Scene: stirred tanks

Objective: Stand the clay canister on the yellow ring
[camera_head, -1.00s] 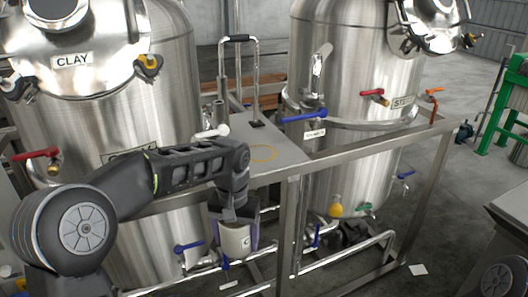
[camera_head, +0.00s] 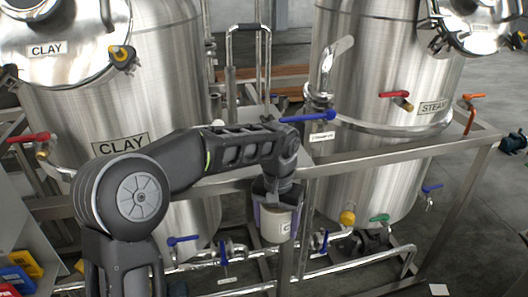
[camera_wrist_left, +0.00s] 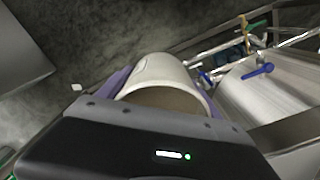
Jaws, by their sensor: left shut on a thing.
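My left gripper (camera_head: 272,207) is shut on the clay canister (camera_head: 274,229), a pale cylinder with a partly visible label starting with "C". It hangs upright or nearly so, in front of the steel frame and below its top level. In the left wrist view the canister (camera_wrist_left: 165,75) sits between the purple fingers, its near end brownish. The yellow ring is hidden now, apparently behind my left forearm, on the plate between the tanks. My right gripper is out of view.
The CLAY tank (camera_head: 120,100) stands left and the STEAM tank (camera_head: 385,70) right. A blue-handled valve (camera_head: 305,117) and a steel frame rail (camera_head: 400,155) are close to my arm. Pipes (camera_head: 330,270) run below the canister. Open floor lies at the lower right.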

